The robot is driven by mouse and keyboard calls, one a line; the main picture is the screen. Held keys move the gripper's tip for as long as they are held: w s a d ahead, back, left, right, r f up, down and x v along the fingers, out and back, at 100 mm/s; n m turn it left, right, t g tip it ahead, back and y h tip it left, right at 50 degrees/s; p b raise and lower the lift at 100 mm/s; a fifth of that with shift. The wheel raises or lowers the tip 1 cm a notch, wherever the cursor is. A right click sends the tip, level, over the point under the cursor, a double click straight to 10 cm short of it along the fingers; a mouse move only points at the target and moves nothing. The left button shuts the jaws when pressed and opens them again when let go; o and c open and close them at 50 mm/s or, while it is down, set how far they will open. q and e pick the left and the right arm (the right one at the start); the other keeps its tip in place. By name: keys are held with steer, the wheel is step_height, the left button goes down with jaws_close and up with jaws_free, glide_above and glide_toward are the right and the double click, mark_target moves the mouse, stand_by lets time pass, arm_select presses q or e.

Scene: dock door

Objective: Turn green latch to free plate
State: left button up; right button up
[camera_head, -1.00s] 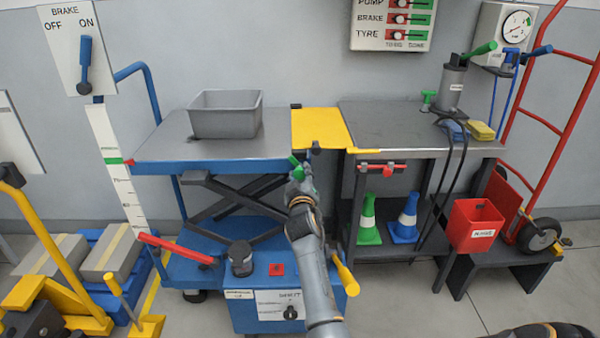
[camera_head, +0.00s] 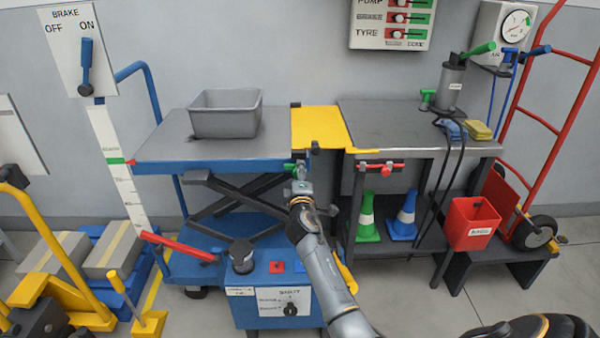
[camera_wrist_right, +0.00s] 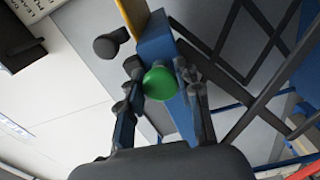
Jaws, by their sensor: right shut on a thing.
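The green latch (camera_head: 289,168) sits at the front right edge of the blue lift table (camera_head: 215,162), just below the yellow plate (camera_head: 318,127). The plate lies flat across the gap between the lift table and the dark workbench (camera_head: 400,118). My right gripper (camera_head: 301,178) is at the latch. In the right wrist view the round green end of the latch (camera_wrist_right: 160,83) lies between the two fingers of my right gripper (camera_wrist_right: 161,88), which is shut on it. The gripper hides part of the latch in the head view. My left gripper is not in view.
A grey bin (camera_head: 226,120) stands on the lift table. A dark knob (camera_head: 315,148) sticks out beside the latch. A red handle (camera_head: 385,169) is on the workbench front. Below are a green cone (camera_head: 367,228), a blue cone (camera_head: 404,225) and a red bin (camera_head: 472,229).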

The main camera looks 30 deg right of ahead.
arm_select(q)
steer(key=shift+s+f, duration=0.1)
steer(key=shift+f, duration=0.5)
arm_select(e)
steer(key=shift+n, duration=0.6)
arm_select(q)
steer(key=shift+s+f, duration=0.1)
arm_select(e)
steer(key=o, duration=1.2)
steer(key=shift+c, duration=0.2)
steer(key=v, duration=1.2)
steer(key=shift+f, duration=0.1)
